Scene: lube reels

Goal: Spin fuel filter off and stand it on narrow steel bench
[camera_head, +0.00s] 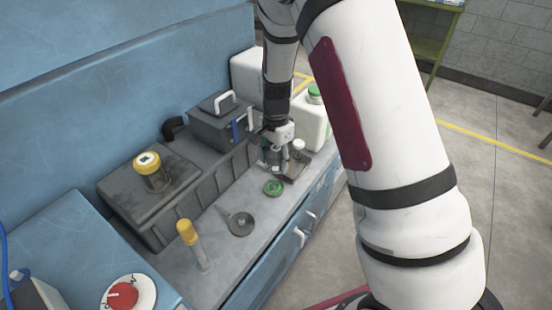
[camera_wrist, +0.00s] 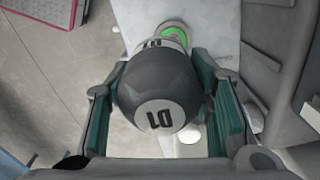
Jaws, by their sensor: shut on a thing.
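In the wrist view, the fuel filter (camera_wrist: 158,90) is a dark grey cylinder with a rounded end marked "D1" or similar. It lies between the two green-padded fingers of my gripper (camera_wrist: 160,112), which is shut on it. In the head view my gripper (camera_head: 274,158) is at the far end of a narrow grey bench top (camera_head: 215,262), beside the dark engine-like block. The filter is mostly hidden there by the gripper. I cannot tell whether it is still joined to a mount. The bench top also shows in the wrist view (camera_wrist: 205,25).
A green ring (camera_head: 273,187), a dark round dish (camera_head: 241,223) and a yellow-capped clear cylinder (camera_head: 194,245) stand on the bench. A yellow-capped filter (camera_head: 151,171) sits on the block (camera_head: 125,195). White jugs (camera_head: 313,118) stand behind my gripper. A red knob (camera_head: 123,296) is front left.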

